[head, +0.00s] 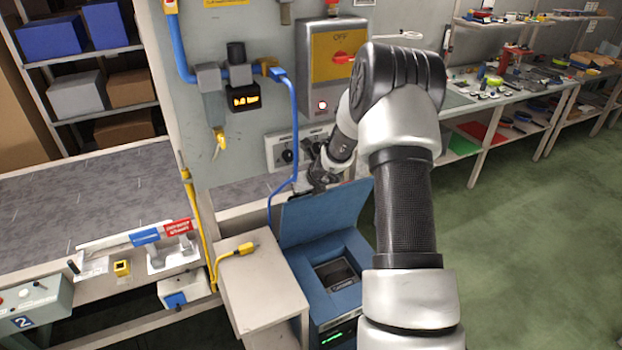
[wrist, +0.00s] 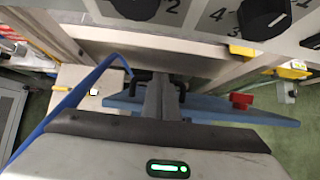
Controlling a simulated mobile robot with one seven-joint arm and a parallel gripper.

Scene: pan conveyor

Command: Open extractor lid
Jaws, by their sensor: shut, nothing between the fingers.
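The blue extractor (head: 342,282) stands beside a small beige stand, with a dark recess showing in its top. Its blue lid (head: 318,215) is raised and tilted up at the back of the box. In the wrist view the lid (wrist: 215,108) shows nearly edge-on, with a small red block (wrist: 241,100) at it. My gripper (head: 314,185) is at the lid's upper edge, below the knob panel. Its dark fingers (wrist: 160,85) are shut with nothing between them. I cannot tell whether they touch the lid.
The knob panel (head: 300,147) and the yellow switch box (head: 335,57) are on the wall just above my gripper. A blue hose (head: 293,125) hangs left of it. A yellow connector (head: 240,251) lies on the beige stand (head: 262,290). Green floor to the right is open.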

